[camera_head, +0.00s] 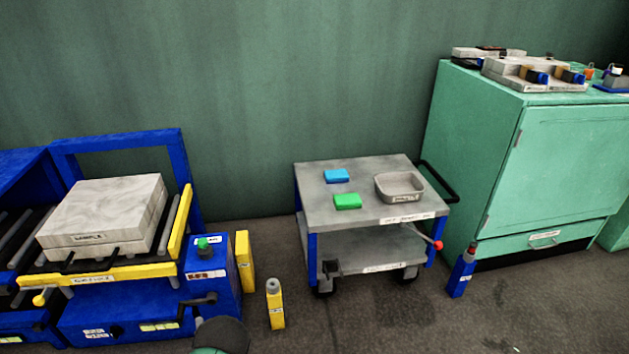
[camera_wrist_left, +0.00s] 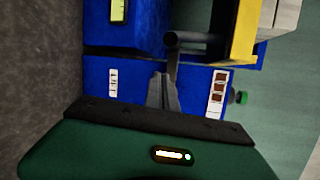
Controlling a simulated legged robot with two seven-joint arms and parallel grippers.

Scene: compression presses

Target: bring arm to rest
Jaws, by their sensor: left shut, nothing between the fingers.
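My left gripper (camera_head: 198,322) shows only in part at the bottom of the head view, its dark round wrist at the picture edge. In the left wrist view its grey fingers (camera_wrist_left: 163,88) are together with nothing between them. They point at the front of a blue control box (camera_wrist_left: 150,77), which also shows in the head view (camera_head: 222,268). A dark crank handle (camera_head: 198,299) on that box is just above the fingertips; it also shows in the left wrist view (camera_wrist_left: 195,39). I cannot tell whether they touch. My right gripper is out of view.
A pale block (camera_head: 105,208) lies on the blue press's rollers, behind a yellow bar (camera_head: 100,275). A yellow bottle-like post (camera_head: 275,305) stands right of the control box. A grey cart (camera_head: 375,215) and green cabinet (camera_head: 560,160) stand further right.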

